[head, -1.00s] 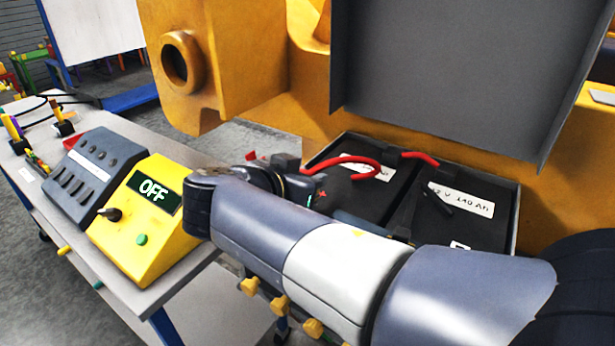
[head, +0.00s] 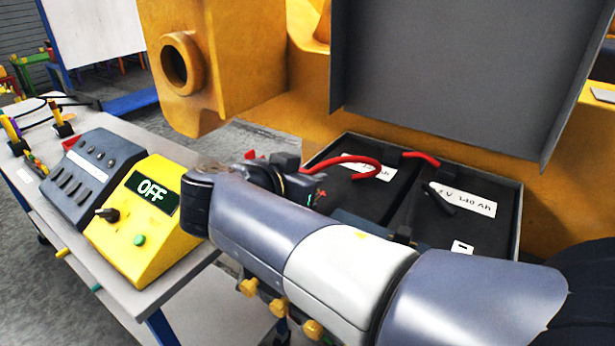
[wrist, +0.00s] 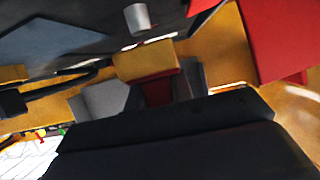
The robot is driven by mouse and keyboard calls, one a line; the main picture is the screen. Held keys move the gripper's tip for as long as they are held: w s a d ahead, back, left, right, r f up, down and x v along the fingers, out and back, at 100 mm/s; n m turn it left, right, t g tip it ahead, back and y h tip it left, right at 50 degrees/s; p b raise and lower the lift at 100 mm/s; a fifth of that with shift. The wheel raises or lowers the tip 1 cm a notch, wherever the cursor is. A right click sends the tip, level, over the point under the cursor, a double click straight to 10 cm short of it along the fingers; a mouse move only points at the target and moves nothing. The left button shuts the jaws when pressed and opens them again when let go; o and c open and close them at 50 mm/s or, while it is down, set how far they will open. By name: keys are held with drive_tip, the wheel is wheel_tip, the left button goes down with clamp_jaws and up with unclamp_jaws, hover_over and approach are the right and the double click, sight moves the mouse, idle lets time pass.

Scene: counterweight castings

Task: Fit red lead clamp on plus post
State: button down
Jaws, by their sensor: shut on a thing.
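In the wrist view, my gripper (wrist: 156,96) is shut on the red lead clamp (wrist: 146,62), a brass-coloured block with a dark red part between the fingers. A grey cylindrical post (wrist: 138,18) stands on the dark battery top, just beyond the clamp and apart from it in the picture. Whether it is the plus post cannot be told. In the head view, my arm hides most of the gripper and clamp. A red lead (head: 345,161) arches over the left battery (head: 350,190).
A second black battery (head: 470,225) lies to the right in the same tray, under a raised grey lid (head: 450,70). A yellow control box (head: 140,220) showing OFF stands on the bench at left. A large red shape (wrist: 280,40) crowds the wrist view's right.

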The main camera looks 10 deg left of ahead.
drive_tip(key=shift+f+b, duration=1.55)
drive_tip(key=shift+b, duration=0.4)
drive_tip(key=c, duration=1.2)
unclamp_jaws()
drive_tip(key=shift+o, duration=0.2)
drive_tip(key=v, duration=1.1)
drive_tip(key=shift+w, duration=0.1)
drive_tip(key=x, duration=1)
drive_tip(key=shift+w+d+f, duration=0.15)
drive_tip(key=shift+w+d, duration=0.05)
drive_tip(key=shift+w, duration=0.15)
drive_tip(key=shift+r+p, duration=0.3)
drive_tip(key=shift+p, duration=0.15)
drive_tip(key=shift+f, duration=0.2)
